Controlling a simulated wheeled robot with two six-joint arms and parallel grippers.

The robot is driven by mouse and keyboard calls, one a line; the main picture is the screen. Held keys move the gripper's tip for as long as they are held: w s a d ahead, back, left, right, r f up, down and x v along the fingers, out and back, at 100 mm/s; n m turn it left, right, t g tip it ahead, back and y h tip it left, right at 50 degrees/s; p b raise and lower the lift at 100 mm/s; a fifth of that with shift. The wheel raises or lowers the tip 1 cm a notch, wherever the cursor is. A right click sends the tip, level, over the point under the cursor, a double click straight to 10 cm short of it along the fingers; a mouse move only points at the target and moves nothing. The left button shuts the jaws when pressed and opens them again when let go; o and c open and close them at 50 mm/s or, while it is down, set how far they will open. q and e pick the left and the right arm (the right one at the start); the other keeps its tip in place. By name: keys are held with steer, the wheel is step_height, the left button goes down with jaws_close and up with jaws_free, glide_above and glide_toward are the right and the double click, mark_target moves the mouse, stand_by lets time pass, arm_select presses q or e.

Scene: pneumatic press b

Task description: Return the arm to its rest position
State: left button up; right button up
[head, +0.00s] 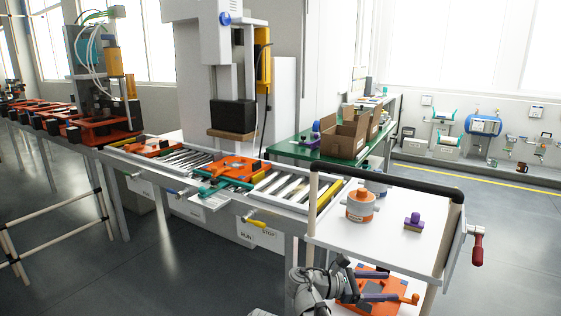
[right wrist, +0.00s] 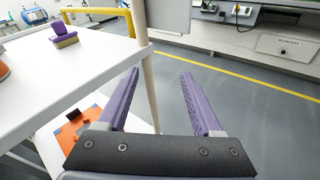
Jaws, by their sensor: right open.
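My right gripper (head: 378,285) is low at the front of the white cart, beside its lower shelf in the head view. In the right wrist view its two purple fingers (right wrist: 158,103) stand wide apart with nothing between them. Beyond the fingers are a pale cart post and the grey floor. My left gripper is in neither view.
The white cart (head: 385,240) holds an orange and white canister (head: 360,204) and a purple-handled brush (head: 413,221) on top. An orange fixture (head: 375,300) lies on its lower shelf, close to my right gripper. A press (head: 232,116) stands over the roller conveyor.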

steer(key=s+a+f+m+g+y, duration=0.2)
steer(key=s+a+f+m+y, duration=1.15)
steer(key=a+f, duration=0.5)
step_height(320, 180, up, 32)
steer(key=s+a+y+p, duration=0.1)
steer(key=p, duration=3)
steer(key=shift+s+a+f, duration=0.15)
steer(key=shift+a, duration=0.15)
